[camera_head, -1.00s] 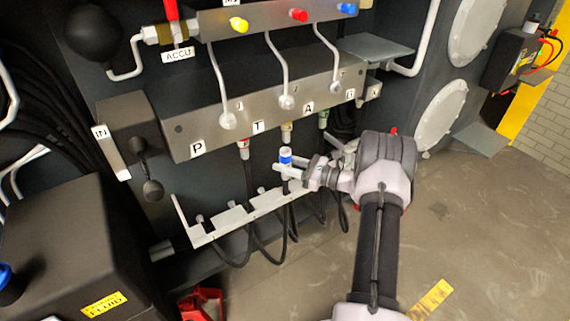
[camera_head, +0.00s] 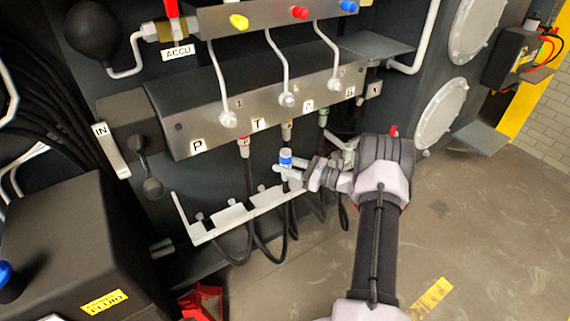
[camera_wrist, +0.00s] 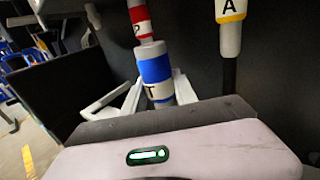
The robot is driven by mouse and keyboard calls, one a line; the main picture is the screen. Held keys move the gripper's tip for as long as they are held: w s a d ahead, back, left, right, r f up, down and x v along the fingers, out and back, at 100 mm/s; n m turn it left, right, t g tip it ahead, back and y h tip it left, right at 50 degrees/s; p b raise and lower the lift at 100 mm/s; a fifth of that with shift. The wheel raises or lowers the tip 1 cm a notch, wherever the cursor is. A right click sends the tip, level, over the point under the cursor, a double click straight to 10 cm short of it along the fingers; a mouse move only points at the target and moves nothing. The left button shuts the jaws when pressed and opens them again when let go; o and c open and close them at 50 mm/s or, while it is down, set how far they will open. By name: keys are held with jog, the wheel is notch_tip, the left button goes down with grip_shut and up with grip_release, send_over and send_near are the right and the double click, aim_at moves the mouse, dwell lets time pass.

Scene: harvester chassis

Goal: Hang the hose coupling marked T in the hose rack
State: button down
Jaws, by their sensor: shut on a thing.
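The hose coupling marked T (camera_wrist: 155,72), white with a blue band, is held upright between the fingers of my gripper (camera_wrist: 153,98) in the wrist view. In the head view, its blue band (camera_head: 285,156) shows just above my gripper (camera_head: 288,171), below the grey valve block. The hose rack (camera_head: 232,217) is a pale rail with notches and small tabs, below and left of my gripper. The held coupling is above the rack and apart from it. My fingers partly hide the coupling's lower end.
A red-banded coupling (camera_head: 244,146), a yellow-banded one marked A (camera_wrist: 231,22) and a green one (camera_head: 323,118) are at the underside of the valve block (camera_head: 225,138). Black hoses (camera_head: 247,252) loop around the rack. A black box (camera_head: 75,235) stands at left.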

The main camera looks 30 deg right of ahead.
aim_at(285, 185)
jog(key=shift+f, duration=2.15)
jog(key=shift+f, duration=0.1)
jog(key=shift+f, duration=2.2)
jog(key=c, duration=0.9)
grip_release()
jog(key=shift+f, duration=0.1)
jog(key=p+v, duration=0.4)
jog(key=v, duration=1.3)
jog(key=shift+s, duration=0.2)
jog(key=shift+d, duration=0.15)
